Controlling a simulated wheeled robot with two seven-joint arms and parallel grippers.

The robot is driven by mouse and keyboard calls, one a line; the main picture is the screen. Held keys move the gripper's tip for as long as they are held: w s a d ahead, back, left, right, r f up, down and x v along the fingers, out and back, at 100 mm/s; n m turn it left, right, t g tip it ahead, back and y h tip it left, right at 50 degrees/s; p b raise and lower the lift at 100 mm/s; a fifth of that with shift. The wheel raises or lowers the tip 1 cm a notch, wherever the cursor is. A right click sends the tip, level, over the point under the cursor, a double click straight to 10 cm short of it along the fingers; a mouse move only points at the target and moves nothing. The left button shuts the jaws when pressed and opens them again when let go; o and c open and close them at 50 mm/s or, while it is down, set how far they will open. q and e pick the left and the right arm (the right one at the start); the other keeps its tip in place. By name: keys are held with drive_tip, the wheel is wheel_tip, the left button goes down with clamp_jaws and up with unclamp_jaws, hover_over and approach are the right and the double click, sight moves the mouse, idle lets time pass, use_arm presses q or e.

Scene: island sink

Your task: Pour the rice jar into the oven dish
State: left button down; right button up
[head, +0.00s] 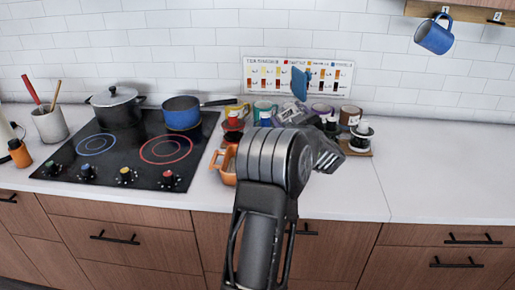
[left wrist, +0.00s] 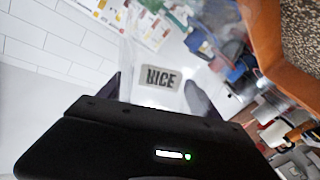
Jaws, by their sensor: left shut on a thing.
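The rice jar, clear and labelled RICE (left wrist: 160,78), fills the middle of the left wrist view, between the fingers of my left gripper (left wrist: 162,95), which is shut on it. In the head view my left gripper (head: 325,152) is partly hidden behind my own wrist, and I cannot make out the jar there. The orange oven dish (head: 228,178) stands on the counter right of the cooktop, just left of my wrist, which hides part of it. An orange rim, likely the dish (left wrist: 272,45), shows at the right of the left wrist view, close beside the jar.
A black cooktop (head: 130,150) with a dark pot (head: 117,108) and a blue pan (head: 182,113) is at the left. A blue mug (head: 434,36) hangs at upper right. The right counter (head: 450,160) is clear.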

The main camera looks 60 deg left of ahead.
sight(297, 101)
use_arm(q)
drive_tip(key=m+p, duration=0.1)
drive_tip(key=w+m+p, duration=0.1)
drive_tip(key=m+p, duration=0.1)
drive_tip(key=w+m+p, duration=0.1)
drive_tip(key=p, duration=0.1)
drive_tip(key=shift+w+d+f+m, duration=0.1)
drive_tip(key=shift+w+d+m, duration=0.15)
drive_tip(key=shift+m, duration=0.15)
drive_tip(key=shift+f, duration=0.2)
drive_tip(key=shift+r+p, duration=0.1)
drive_tip(key=shift+p, duration=0.2)
wheel_tip(297, 101, up, 5)
drive_tip(key=p, duration=0.3)
drive_tip(key=shift+w, duration=0.1)
